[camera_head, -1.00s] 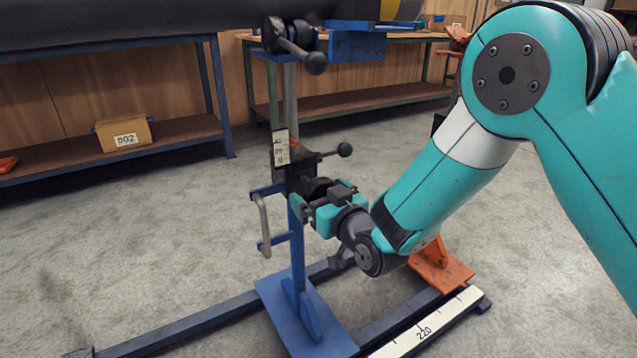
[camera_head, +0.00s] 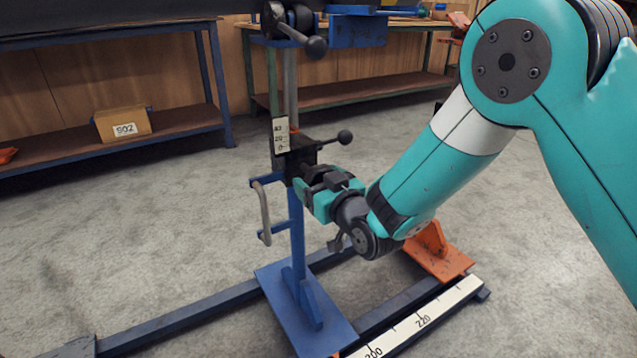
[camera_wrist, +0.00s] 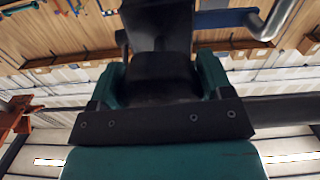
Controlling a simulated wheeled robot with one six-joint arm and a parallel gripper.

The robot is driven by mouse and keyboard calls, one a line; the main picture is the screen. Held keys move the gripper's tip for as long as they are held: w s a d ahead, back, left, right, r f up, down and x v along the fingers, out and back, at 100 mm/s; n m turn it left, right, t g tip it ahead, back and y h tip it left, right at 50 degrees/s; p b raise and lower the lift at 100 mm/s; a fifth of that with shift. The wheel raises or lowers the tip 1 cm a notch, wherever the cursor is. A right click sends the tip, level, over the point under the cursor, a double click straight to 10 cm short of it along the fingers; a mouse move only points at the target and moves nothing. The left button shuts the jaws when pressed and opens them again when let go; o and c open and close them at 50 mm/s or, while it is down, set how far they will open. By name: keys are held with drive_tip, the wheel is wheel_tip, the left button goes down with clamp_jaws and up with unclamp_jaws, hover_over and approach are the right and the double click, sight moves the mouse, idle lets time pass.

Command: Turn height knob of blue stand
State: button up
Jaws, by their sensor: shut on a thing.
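The blue stand (camera_head: 297,238) stands upright on a blue base plate, with a black clamp block partway up its post. A white height scale (camera_head: 281,135) is fixed on the post above the block. My gripper (camera_head: 305,190) reaches in from the right and is shut on the black height knob at the block's right side. The jaws mostly hide the knob in the head view. In the wrist view the black knob (camera_wrist: 160,75) fills the space between the green fingers. A black lever with a ball end (camera_head: 345,137) sticks out above my gripper.
A grey bent handle (camera_head: 264,215) is on the stand's left side. An orange foot (camera_head: 437,250) and a ruled rail (camera_head: 420,317) lie at lower right. A dark pipe (camera_head: 120,18) runs overhead. Shelves with a cardboard box (camera_head: 123,122) stand behind.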

drive_tip(key=n+b, duration=0.3)
drive_tip(key=n, duration=0.2)
drive_tip(key=shift+d+f+b, duration=0.1)
drive_tip(key=shift+b, duration=0.25)
drive_tip(key=n+b, duration=0.2)
drive_tip(key=n, duration=0.4)
drive_tip(key=shift+w+b, duration=0.1)
drive_tip(key=shift+b, duration=0.3)
drive_tip(key=n+b, duration=0.2)
drive_tip(key=n, duration=0.3)
drive_tip(key=shift+d, duration=0.1)
drive_tip(key=n, duration=0.1)
drive_tip(key=n+b, duration=0.1)
drive_tip(key=n, duration=0.3)
drive_tip(key=shift+r+b, duration=0.25)
drive_tip(key=shift+b, duration=0.15)
drive_tip(key=o, duration=0.9)
